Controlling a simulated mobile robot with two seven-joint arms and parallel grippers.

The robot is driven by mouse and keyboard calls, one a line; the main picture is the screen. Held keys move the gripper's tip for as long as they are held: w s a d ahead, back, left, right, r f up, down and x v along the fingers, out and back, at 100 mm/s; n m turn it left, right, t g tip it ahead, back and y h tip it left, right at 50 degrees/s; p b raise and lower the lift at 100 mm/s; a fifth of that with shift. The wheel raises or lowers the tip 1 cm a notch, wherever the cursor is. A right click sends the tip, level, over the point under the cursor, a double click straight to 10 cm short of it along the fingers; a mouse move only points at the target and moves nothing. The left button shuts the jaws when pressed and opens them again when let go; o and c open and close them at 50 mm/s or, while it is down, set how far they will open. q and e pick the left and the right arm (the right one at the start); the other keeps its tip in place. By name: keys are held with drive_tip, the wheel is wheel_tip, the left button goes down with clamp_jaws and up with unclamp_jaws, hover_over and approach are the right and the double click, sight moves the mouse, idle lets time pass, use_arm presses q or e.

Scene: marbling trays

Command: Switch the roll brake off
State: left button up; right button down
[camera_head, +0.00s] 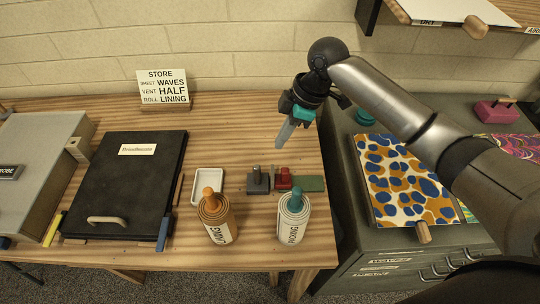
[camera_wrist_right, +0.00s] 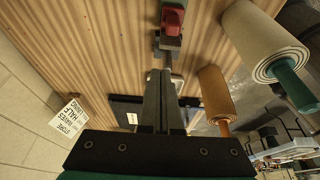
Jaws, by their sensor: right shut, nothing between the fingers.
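A small red switch-like block (camera_head: 284,178) with an upright knob sits on a green plate (camera_head: 312,184) on the wooden table. A dark grey block (camera_head: 258,184) with an upright grey lever stands just left of it. I cannot read a label showing which one is the roll brake. The red block also shows at the top of the right wrist view (camera_wrist_right: 172,20). My right gripper (camera_head: 282,143) is shut and empty, held above the table behind these blocks and apart from them. In the right wrist view its fingers (camera_wrist_right: 159,74) point towards them and hide part of the grey one.
A white dish (camera_head: 194,186), a black lidded tray (camera_head: 125,180) and a sign (camera_head: 163,87) are to the left. A cabinet (camera_head: 375,245) stands right.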

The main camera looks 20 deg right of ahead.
drive_tip(key=b+x, duration=0.1)
drive_tip(key=x, duration=0.9)
use_arm(q)
drive_tip(key=shift+w+d+f, duration=0.1)
drive_tip(key=shift+w+f, duration=0.45)
use_arm(e)
drive_tip(key=d+p, duration=0.1)
drive_tip(key=d, duration=0.1)
drive_tip(key=s+d+p, duration=0.1)
drive_tip(key=d, duration=0.1)
drive_tip(key=shift+r, duration=0.2)
drive_tip(key=shift+s+d+p, duration=0.15)
drive_tip(key=shift+d+p, duration=0.15)
drive_tip(key=shift+d, duration=0.1)
use_arm(q)
wheel_tip(320, 180, up, 3)
drive_tip(key=shift+f, duration=0.2)
use_arm(e)
drive_tip(key=shift+d+f, duration=0.1)
drive_tip(key=shift+f, duration=0.05)
use_arm(q)
drive_tip(key=shift+s, duration=0.1)
